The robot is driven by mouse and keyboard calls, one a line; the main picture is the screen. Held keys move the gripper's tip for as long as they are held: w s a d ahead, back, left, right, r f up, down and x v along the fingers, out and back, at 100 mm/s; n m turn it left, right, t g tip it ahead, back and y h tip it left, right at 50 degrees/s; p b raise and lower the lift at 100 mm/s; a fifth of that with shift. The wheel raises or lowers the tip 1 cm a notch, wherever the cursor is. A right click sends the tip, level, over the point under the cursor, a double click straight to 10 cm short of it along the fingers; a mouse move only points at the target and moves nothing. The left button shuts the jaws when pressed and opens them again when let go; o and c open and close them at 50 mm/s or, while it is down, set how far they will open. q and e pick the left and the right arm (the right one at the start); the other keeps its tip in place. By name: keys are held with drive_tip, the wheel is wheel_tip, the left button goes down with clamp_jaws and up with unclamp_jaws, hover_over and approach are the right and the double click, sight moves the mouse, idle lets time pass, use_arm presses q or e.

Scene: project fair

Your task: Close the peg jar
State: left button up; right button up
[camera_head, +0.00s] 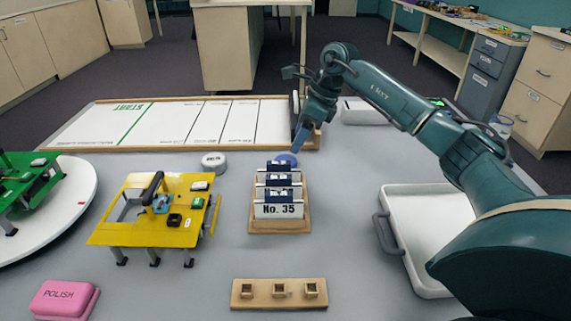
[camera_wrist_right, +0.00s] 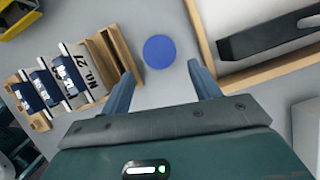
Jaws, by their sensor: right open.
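A round blue disc (camera_head: 287,158) lies on the grey table behind the number stand. It may be the lid of the peg jar; I cannot tell. In the right wrist view the blue disc (camera_wrist_right: 159,51) shows whole, ahead of and between my open fingers, apart from both. My right gripper (camera_head: 300,137) points down close above it; it also shows empty in the right wrist view (camera_wrist_right: 160,72). A low round white container (camera_head: 213,161) with dark lettering stands left of the disc; I cannot tell whether it is the jar. My left gripper is not in view.
The wooden stand with "No. 35" cards (camera_head: 280,225) is just in front of the disc. A wood-edged white track board (camera_head: 180,124) lies behind. A yellow table model (camera_head: 150,228) stands left, a white tray (camera_head: 412,270) right. Bare table lies between stand and tray.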

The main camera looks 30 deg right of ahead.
sight(289, 155)
drive_tip(key=shift+x, duration=0.8)
drive_tip(key=b+x, duration=0.1)
drive_tip(key=x, duration=0.4)
drive_tip(key=shift+a+f, duration=0.1)
drive_tip(key=shift+a, duration=0.1)
drive_tip(key=c, duration=0.8)
